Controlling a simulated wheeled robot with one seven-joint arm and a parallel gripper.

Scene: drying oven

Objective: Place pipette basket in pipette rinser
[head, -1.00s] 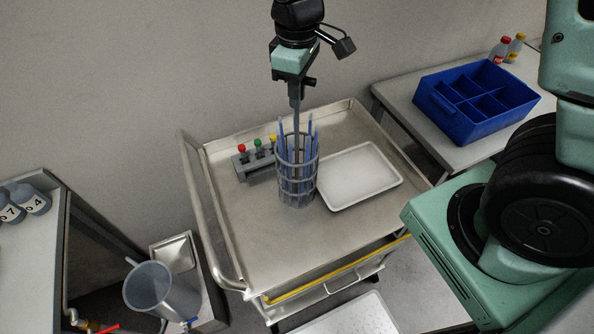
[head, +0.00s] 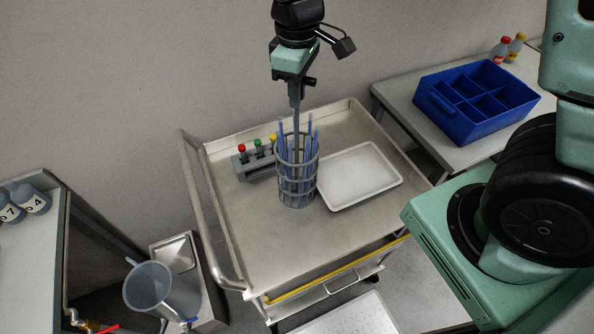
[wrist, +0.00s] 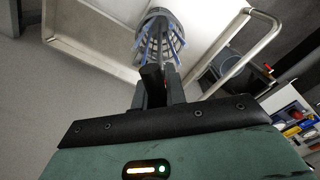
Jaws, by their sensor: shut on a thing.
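The pipette basket (head: 297,185) is a grey wire cylinder holding several blue pipettes, upright at the middle of the steel cart. My gripper (head: 296,104) is above it, shut on the basket's tall handle. The wrist view also shows the basket (wrist: 160,40) beyond my gripper (wrist: 160,78). Whether the basket's bottom touches the cart top is hard to tell. A translucent grey cylinder with a wide funnel mouth, seemingly the pipette rinser (head: 150,287), stands low at the lower left, beside the cart.
The steel cart (head: 235,235) has a raised handle rail (head: 205,215) on its left, between basket and rinser. A tube rack (head: 250,163) and a white tray (head: 362,178) flank the basket. A blue divided bin (head: 470,108) sits on the right table. Bottles (head: 28,199) stand at left.

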